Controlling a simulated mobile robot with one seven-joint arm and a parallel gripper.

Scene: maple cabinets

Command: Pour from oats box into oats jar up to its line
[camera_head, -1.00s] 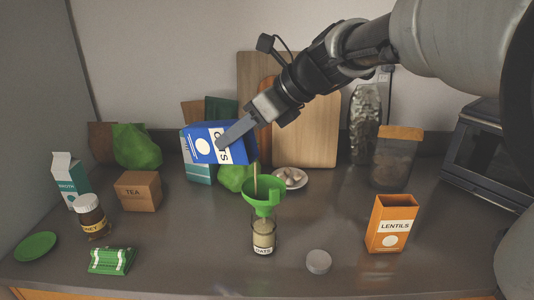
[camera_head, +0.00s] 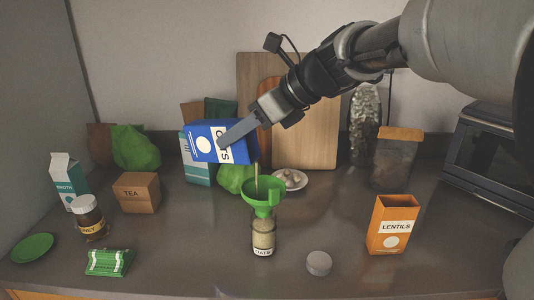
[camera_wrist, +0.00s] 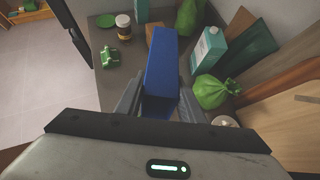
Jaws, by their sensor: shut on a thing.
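My gripper (camera_head: 228,139) is shut on the blue oats box (camera_head: 203,146), which is tilted above and left of the funnel. In the wrist view the blue box (camera_wrist: 161,75) is between my two fingers. A thin tan stream falls from the box's lower right corner into the green funnel (camera_head: 262,197). The funnel sits in the mouth of the glass oats jar (camera_head: 263,232). The jar stands upright on the counter and holds tan oats up to near its neck. I cannot make out the fill line.
A grey round lid (camera_head: 319,263) and an open orange lentils box (camera_head: 391,225) are right of the jar. A tea box (camera_head: 137,193), honey jar (camera_head: 88,217), green packet (camera_head: 109,262) and green plate (camera_head: 32,247) are left. A small plate (camera_head: 297,183) lies behind.

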